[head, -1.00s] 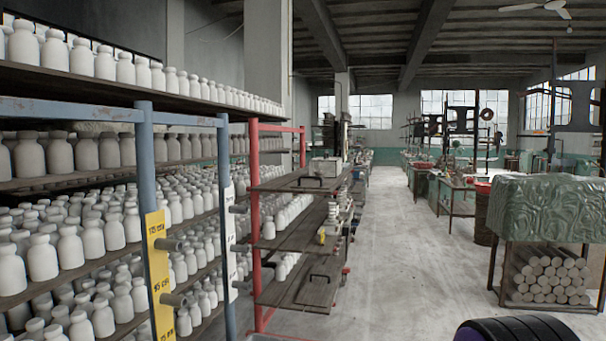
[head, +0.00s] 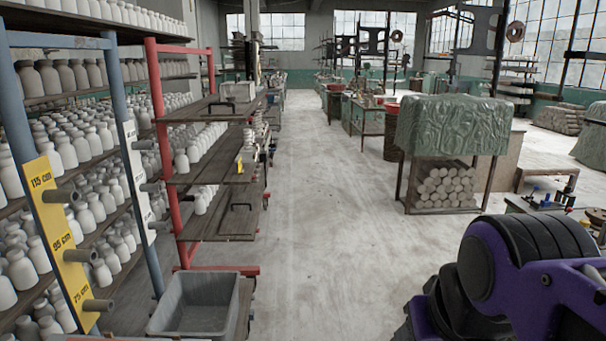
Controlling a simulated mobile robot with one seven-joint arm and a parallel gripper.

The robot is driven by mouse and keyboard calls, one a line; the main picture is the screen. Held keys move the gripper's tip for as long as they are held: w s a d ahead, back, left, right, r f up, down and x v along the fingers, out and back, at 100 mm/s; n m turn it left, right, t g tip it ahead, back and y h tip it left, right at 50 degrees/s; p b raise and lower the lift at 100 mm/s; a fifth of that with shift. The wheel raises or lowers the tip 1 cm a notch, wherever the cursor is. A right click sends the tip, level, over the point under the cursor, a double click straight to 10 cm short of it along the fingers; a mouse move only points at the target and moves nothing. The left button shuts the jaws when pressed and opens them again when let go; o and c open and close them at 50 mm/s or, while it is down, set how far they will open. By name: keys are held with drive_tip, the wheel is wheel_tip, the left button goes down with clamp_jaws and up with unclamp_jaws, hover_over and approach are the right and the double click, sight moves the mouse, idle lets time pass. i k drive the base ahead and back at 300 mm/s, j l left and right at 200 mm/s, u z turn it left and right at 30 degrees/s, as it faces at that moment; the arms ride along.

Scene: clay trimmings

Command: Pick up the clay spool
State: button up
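I cannot make out a clay spool for certain in the head view. Pale round logs (head: 445,187) lie stacked, ends facing me, under a stand draped with a green cover (head: 452,127), right of the aisle. A purple and black part of my arm fills the lower right corner. My gripper's fingers do not show, so I cannot tell what they hold.
At left, a blue-post rack holds many white bottles (head: 22,270). Beside it stands a red-post rack (head: 158,100) with dark shelves. A grey bin (head: 196,304) stands at its foot. The pale concrete aisle (head: 320,220) is clear. Small items lie on a low table (head: 545,200) at right.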

sight(232, 98)
drive_tip(key=i, duration=3.1)
drive_tip(key=i+l+u, duration=0.1)
drive_tip(key=i, duration=1.45)
drive_tip(key=i+u, duration=0.15)
drive_tip(key=u, duration=1.05)
